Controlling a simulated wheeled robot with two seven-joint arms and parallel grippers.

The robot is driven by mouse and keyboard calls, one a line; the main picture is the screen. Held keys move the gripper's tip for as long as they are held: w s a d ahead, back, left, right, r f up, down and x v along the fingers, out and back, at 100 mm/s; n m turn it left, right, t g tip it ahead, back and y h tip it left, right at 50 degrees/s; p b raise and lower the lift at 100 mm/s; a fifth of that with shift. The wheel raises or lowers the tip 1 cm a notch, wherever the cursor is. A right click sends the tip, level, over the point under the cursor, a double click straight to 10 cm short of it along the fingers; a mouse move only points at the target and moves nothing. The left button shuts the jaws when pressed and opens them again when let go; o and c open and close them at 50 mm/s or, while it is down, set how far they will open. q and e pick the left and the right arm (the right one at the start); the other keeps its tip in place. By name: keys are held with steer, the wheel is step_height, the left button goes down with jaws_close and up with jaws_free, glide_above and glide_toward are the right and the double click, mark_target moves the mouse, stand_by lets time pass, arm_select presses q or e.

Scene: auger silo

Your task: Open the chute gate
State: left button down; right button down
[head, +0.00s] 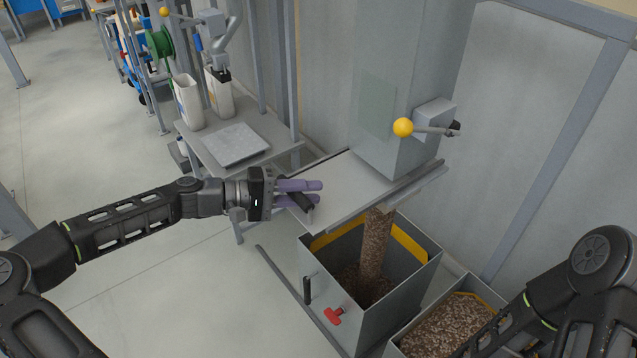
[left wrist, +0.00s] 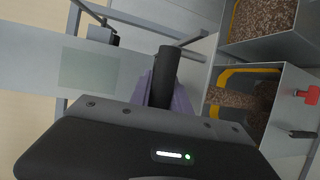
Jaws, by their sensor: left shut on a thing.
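The chute is a tall grey square column (head: 405,85) against the wall. Its gate is a flat light grey plate (head: 335,188) that sticks out toward the left from under the column. The plate's black bar handle (head: 301,209) also shows in the left wrist view (left wrist: 166,72). My left gripper (head: 312,192) has its purple fingers shut around this handle. A stream of brown pellets (head: 375,243) falls from below the chute into a grey bin (head: 327,277). My right arm comes in at the lower right, but its gripper is outside the frame.
A lever with a yellow ball (head: 403,127) sits on the chute's side. A side table (head: 236,145) with white containers is at the back left.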

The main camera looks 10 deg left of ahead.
mark_target(288, 194)
arm_select(q)
steer(key=c, duration=1.5)
jaws_free()
steer(key=shift+b+v, duration=0.6)
steer(key=shift+v, duration=3.25)
